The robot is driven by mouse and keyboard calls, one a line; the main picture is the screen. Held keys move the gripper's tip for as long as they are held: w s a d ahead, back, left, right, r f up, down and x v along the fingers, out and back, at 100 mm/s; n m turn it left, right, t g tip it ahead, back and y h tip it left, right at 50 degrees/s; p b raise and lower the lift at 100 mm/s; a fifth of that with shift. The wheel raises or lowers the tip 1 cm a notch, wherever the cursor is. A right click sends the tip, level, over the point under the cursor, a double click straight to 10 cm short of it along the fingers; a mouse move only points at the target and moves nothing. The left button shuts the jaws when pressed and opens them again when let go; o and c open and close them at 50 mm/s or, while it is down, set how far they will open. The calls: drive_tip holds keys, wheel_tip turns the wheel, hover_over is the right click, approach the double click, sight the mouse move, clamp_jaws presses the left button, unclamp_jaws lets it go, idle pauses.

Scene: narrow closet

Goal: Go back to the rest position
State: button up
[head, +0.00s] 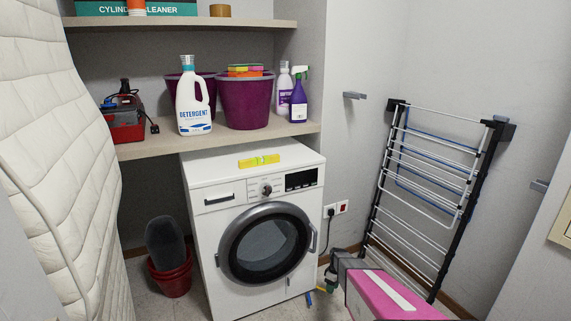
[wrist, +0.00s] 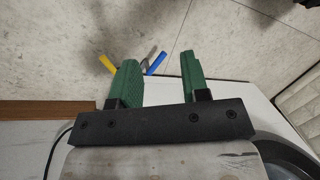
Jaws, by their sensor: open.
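My gripper (wrist: 160,65) shows in the wrist view with its two green fingers apart and nothing between them that it holds. In the head view my gripper (head: 331,275) is low at the right, in front of the washing machine's right side and above the floor. My pink and grey arm reaches in from the bottom right. On the floor beyond the fingers lie a yellow piece (wrist: 107,63) and a blue piece (wrist: 156,63). A thin grey piece (wrist: 148,62) lies between them, partly hidden.
The washing machine (head: 212,238) stands in the middle, with a yellow item (head: 259,161) on top. A drying rack (head: 440,155) leans at the right wall. A red bucket (head: 172,279) stands left. A quilted mattress (head: 60,130) fills the left side. A loaded shelf (head: 160,146) runs above.

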drive_tip(key=s+a+r+m, duration=0.1)
drive_tip(key=s+r+m, duration=0.2)
drive_tip(key=s+r, duration=0.3)
drive_tip(key=s+a+r+m+t, duration=0.1)
drive_tip(key=s+r+m, duration=0.3)
drive_tip(key=r, duration=1.2)
drive_tip(key=s+a+r+m+t+h, duration=0.1)
drive_tip(key=s+a+r+m, duration=0.1)
drive_tip(key=s+r, duration=0.8)
drive_tip(key=shift+s+r+m, duration=0.2)
drive_tip(key=shift+r+m, duration=0.6)
